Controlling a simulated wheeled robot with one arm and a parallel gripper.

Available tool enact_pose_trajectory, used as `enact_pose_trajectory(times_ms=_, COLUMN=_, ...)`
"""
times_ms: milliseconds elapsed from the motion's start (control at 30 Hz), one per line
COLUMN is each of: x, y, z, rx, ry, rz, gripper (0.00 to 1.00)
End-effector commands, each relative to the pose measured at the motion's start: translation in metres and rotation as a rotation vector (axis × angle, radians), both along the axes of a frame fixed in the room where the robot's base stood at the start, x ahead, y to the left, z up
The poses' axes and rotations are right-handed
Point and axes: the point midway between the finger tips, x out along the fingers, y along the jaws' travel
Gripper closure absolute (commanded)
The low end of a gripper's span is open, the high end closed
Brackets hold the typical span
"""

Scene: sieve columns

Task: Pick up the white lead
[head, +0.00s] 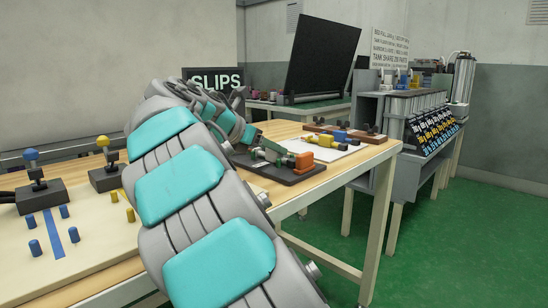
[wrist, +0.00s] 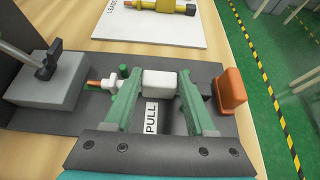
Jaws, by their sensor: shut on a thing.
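The white lead (wrist: 158,83) lies across the dark board in the wrist view, its white body between the green fingers of my gripper (wrist: 159,88). My gripper is shut on this body. A smaller white piece with a copper-coloured tip (wrist: 97,86) shows left of the left finger, pointing at a grey block (wrist: 48,87). An orange block (wrist: 231,92) stands just right of the right finger. Whether the lead is clear of the board is hard to tell. In the head view my gripper (head: 262,154) is low over the board, and my arm hides most of the lead.
The dark board (head: 292,177) has a PULL label (wrist: 151,118). Behind it a white card (wrist: 140,28) carries a yellow lead (wrist: 165,6). Blue and yellow pegs stand at the table's left. A grey rack (head: 415,105) stands beyond the table's right end.

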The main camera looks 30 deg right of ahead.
Motion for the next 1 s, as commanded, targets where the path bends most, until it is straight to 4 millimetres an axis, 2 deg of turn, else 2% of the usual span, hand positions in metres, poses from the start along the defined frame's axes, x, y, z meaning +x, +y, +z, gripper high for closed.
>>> enact_pose_trajectory(times_ms=33, x=0.000, y=0.000, z=0.000, rx=0.000, ry=0.000, rz=0.000, gripper=0.70)
enact_pose_trajectory(times_ms=300, x=0.000, y=0.000, z=0.000, rx=0.000, ry=0.000, rz=0.000, gripper=0.99)
enact_pose_trajectory(times_ms=667, x=-0.001, y=0.001, z=0.004, rx=0.000, ry=0.000, rz=0.000, gripper=1.00)
enact_pose_trajectory(times_ms=1000, x=-0.006, y=0.009, z=0.036, rx=-0.001, ry=0.002, rz=-0.001, gripper=1.00)
